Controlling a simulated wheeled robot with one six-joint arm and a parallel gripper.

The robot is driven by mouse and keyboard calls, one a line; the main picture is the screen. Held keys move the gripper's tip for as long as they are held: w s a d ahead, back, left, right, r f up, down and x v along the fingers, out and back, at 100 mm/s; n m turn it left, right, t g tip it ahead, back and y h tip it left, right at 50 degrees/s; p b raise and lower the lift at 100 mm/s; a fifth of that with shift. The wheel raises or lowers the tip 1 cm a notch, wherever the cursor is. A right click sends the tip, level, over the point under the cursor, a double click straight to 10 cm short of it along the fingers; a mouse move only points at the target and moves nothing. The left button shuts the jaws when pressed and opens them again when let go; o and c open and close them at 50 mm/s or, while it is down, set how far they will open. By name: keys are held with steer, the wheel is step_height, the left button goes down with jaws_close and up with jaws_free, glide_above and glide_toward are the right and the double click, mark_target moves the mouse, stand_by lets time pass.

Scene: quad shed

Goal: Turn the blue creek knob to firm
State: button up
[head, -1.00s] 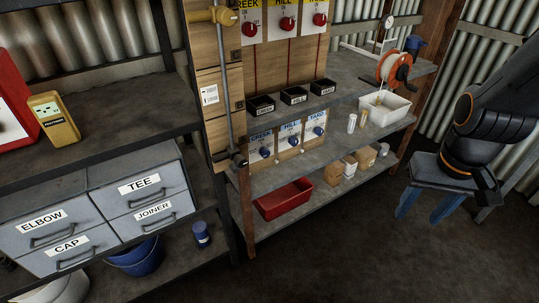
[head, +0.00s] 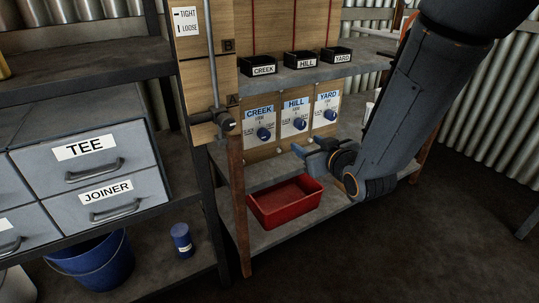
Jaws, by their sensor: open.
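The blue creek knob (head: 263,134) sits on the white panel marked CREEK (head: 259,115), the leftmost of three panels on the wooden board in the head view. The small print around the knob is too small to read, so its setting cannot be told. The blue hill knob (head: 299,123) and the blue yard knob (head: 330,115) are to its right. My gripper (head: 303,149) is open and empty, below and right of the creek knob, in front of the board and apart from the knob. Its fingers point left.
A red tray (head: 284,221) lies on the lower shelf below my gripper. Black bins labelled creek (head: 263,71), hill and yard stand on the shelf above. A grey vertical pipe with a dark fitting (head: 224,122) and a wooden post (head: 237,190) stand left of the knobs.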

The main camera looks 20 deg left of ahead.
mark_target(266, 137)
steer(key=shift+w+a+f+n+y+b, duration=0.4)
steer(key=shift+w+a+y+b, duration=0.55)
steer(key=shift+a, duration=1.35)
steer(key=shift+w+a+f+n+y+b, duration=0.45)
steer(key=shift+a+b, duration=0.9)
steer(key=shift+a, duration=0.9)
steer(key=shift+w+a+f+n+y+b, duration=0.25)
steer(key=shift+w+a+f+y+b, duration=0.55)
steer(key=shift+a, duration=1.5)
steer(key=shift+s+r+b, duration=0.25)
steer(key=shift+b, duration=0.1)
steer(key=c, duration=1)
steer(key=shift+c, duration=0.2)
